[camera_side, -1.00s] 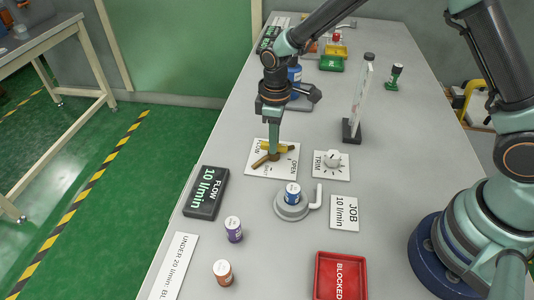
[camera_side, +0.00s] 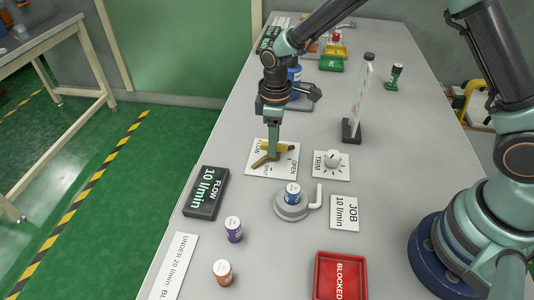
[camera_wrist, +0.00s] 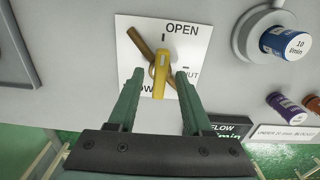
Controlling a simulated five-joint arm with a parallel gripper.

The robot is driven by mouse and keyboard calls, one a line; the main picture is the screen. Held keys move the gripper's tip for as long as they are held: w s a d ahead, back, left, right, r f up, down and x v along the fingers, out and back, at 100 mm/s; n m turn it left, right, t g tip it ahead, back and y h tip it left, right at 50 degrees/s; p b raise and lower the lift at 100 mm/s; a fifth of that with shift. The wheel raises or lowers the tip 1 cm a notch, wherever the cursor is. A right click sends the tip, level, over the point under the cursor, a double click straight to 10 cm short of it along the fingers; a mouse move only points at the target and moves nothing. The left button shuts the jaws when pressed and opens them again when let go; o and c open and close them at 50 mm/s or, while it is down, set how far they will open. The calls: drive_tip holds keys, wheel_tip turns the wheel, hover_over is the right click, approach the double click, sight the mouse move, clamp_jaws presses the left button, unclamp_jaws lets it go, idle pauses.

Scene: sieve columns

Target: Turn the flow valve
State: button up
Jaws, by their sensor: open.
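The flow valve has a yellow lever (camera_wrist: 160,76) over a brown pipe on a white plate (camera_wrist: 200,42) marked OPEN and, partly hidden, SHUT. In the wrist view the lever points down the picture, between my fingers. My gripper (camera_wrist: 157,88) is open, with one finger on each side of the lever and visible gaps to it. In the side view my gripper (camera_side: 273,152) reaches down over the valve plate (camera_side: 288,168) and hides part of the yellow lever (camera_side: 285,147). The black flow display (camera_side: 206,193) reads 10 l/min.
A TRIM knob (camera_side: 332,158) sits right of the valve, with a clear upright gauge (camera_side: 360,100) behind. A JOB card (camera_side: 344,212) reads 10 l/min. A red BLOCKED tray (camera_side: 341,257) is nearer.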

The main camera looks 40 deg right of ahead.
wheel_tip(320, 180, up, 12)
idle(0.6)
drive_tip(key=s+d+r+m+t, duration=0.5)
drive_tip(key=s+d+r+m, duration=0.4)
drive_tip(key=s+d, duration=0.3)
drive_tip(key=shift+s+d+r+t, duration=0.2)
drive_tip(key=shift+s+t, duration=0.1)
drive_tip(key=shift+s, duration=0.85)
